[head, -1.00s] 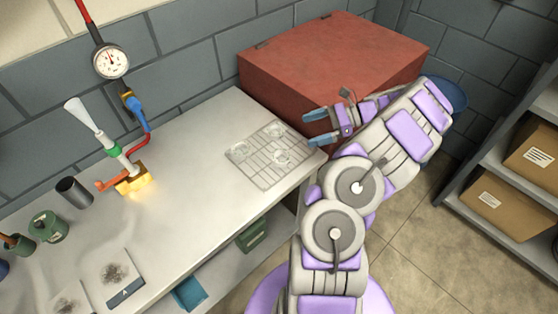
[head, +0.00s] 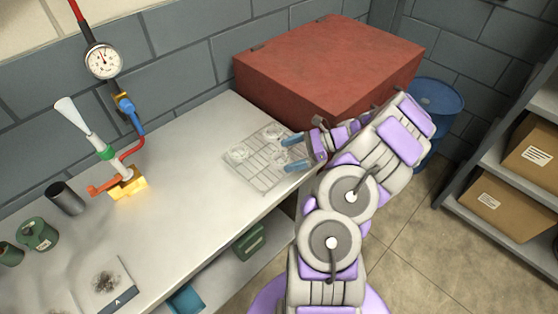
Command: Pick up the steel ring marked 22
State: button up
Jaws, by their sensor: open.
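A flat pale board with a grid of lines (head: 262,182) lies at the right end of the workbench. Pale ring shapes sit on it, one near its left corner (head: 238,154) and one at its back (head: 272,131). A third lies close to my fingertips and is hard to make out. No number can be read, so I cannot tell which ring is marked 22. My gripper (head: 289,153) is open, its two blue-grey fingers apart and pointing left over the board's right side. I cannot tell its height, and nothing shows held in it.
A large red box (head: 330,65) stands behind my gripper. The bench middle is clear.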

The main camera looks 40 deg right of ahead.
aim_at(283, 157)
jog(key=x, duration=0.3)
jog(key=shift+f+b, duration=0.1)
jog(key=shift+b, duration=0.25)
jog(key=shift+d, duration=0.5)
jog(key=shift+c, duration=0.8)
jog(key=c, duration=0.5)
jog(key=shift+a, duration=0.25)
grip_shut()
